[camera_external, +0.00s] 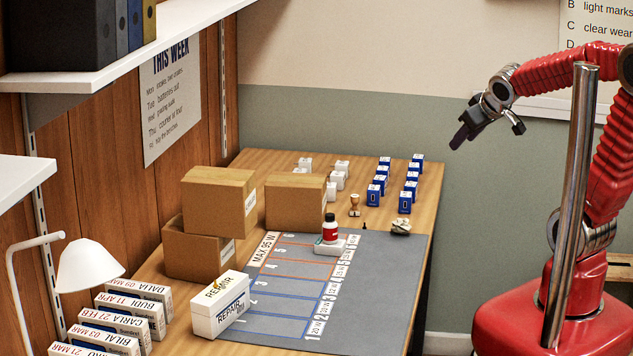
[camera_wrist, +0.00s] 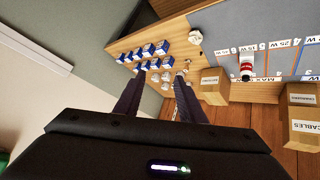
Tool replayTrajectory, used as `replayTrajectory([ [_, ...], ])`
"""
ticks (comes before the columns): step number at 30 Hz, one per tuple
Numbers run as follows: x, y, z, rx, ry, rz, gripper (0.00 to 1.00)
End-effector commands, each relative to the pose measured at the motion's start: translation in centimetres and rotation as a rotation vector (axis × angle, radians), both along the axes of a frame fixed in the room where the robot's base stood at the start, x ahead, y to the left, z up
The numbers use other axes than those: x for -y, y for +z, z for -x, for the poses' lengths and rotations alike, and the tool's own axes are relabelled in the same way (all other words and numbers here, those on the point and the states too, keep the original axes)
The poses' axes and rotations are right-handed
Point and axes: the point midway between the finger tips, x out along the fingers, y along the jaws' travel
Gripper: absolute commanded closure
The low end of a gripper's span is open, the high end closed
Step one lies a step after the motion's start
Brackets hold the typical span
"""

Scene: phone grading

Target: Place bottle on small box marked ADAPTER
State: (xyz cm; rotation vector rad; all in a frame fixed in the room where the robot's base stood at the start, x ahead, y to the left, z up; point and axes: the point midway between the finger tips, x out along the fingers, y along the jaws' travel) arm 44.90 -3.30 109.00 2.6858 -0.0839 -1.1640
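The bottle also shows in the wrist view (camera_wrist: 246,68). A small cardboard box (camera_external: 293,204) stands left of and behind it. In the wrist view this box (camera_wrist: 214,92) has a small label that seems to read ADAPTER, though it is blurry. My gripper (camera_external: 488,132) is open and empty, raised in the air right of the table, far from both.
The grey mat (camera_external: 280,326) carries marked rows. A white REPAIR box (camera_external: 219,305) stands at its left. Two stacked cardboard boxes (camera_external: 216,190) stand beside the small one. Several blue boxes (camera_external: 405,202) and white boxes (camera_external: 331,190) are at the back. A lamp (camera_external: 88,268) stands front left.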

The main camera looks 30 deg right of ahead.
Motion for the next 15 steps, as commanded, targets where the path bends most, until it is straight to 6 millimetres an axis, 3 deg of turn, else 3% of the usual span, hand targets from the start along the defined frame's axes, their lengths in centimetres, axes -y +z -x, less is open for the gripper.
replayTrajectory([
  [9,-1.3,0.0,9.9,-0.162,-0.073,-0.129,0.64],
  [15,-2.9,-0.4,14.3,-0.243,-0.065,-0.2,0.64],
])
